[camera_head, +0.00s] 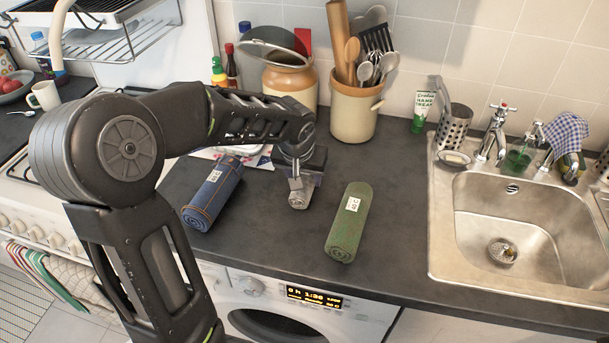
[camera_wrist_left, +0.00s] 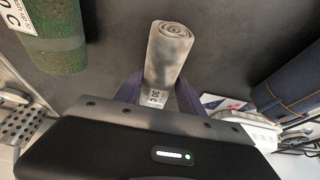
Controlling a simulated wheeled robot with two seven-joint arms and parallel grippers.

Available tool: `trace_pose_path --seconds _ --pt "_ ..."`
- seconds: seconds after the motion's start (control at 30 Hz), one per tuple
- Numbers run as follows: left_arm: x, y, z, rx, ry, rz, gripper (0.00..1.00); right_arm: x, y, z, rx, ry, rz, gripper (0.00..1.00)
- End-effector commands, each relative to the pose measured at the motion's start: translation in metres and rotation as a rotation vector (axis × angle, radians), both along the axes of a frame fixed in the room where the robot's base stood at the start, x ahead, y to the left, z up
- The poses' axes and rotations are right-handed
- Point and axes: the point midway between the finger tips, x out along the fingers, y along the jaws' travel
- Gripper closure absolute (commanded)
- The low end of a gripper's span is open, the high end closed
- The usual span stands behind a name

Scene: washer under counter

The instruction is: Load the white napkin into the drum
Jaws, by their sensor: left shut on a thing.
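The white napkin (camera_head: 298,199) is a small pale roll with a printed label on the dark counter, between a blue roll and a green roll. My left gripper (camera_head: 297,180) comes down over it from above and is shut on it. In the left wrist view the napkin (camera_wrist_left: 170,48) sticks out from between the fingers (camera_wrist_left: 157,92), its spiral end facing away. The washer (camera_head: 300,305) is under the counter, with its lit display showing. Its round door (camera_head: 275,325) is only partly in view, and the drum's inside is hidden. My right gripper is not in view.
A blue roll (camera_head: 213,192) lies left of the napkin and a green roll (camera_head: 349,222) lies right. A utensil crock (camera_head: 354,107) and a jar (camera_head: 289,82) stand behind. The sink (camera_head: 520,220) is at right, the stove (camera_head: 35,205) at left.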

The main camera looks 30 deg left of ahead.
Motion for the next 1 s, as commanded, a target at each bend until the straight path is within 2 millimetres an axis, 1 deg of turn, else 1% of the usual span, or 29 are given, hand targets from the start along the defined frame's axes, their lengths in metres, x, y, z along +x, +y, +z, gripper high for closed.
trace_pose_path --seconds 0.07,0.1,0.33,0.37,0.6,0.73,0.77,0.87,1.0 --pt "0.000 0.000 -0.004 0.000 -0.001 0.000 0.96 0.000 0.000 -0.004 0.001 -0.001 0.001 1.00" --pt "0.000 0.000 -0.003 0.000 0.000 0.000 0.52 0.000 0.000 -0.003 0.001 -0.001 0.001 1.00" --pt "0.000 0.000 -0.002 0.000 0.000 0.000 0.34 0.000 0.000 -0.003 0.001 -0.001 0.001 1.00" --pt "0.000 0.000 -0.002 0.000 0.000 0.000 0.32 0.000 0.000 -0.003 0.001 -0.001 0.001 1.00" --pt "0.000 0.000 -0.002 0.000 0.000 0.000 0.32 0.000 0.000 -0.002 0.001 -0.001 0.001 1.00" --pt "0.000 0.000 0.004 0.000 0.000 0.000 0.32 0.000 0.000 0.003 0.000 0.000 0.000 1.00" --pt "-0.001 0.000 0.004 0.001 -0.002 0.000 0.32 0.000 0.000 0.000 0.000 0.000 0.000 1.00" --pt "-0.005 -0.002 0.016 0.002 -0.005 0.000 0.32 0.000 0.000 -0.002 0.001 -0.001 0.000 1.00" --pt "-0.014 -0.005 0.039 0.001 -0.006 0.001 0.32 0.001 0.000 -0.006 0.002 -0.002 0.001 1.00"
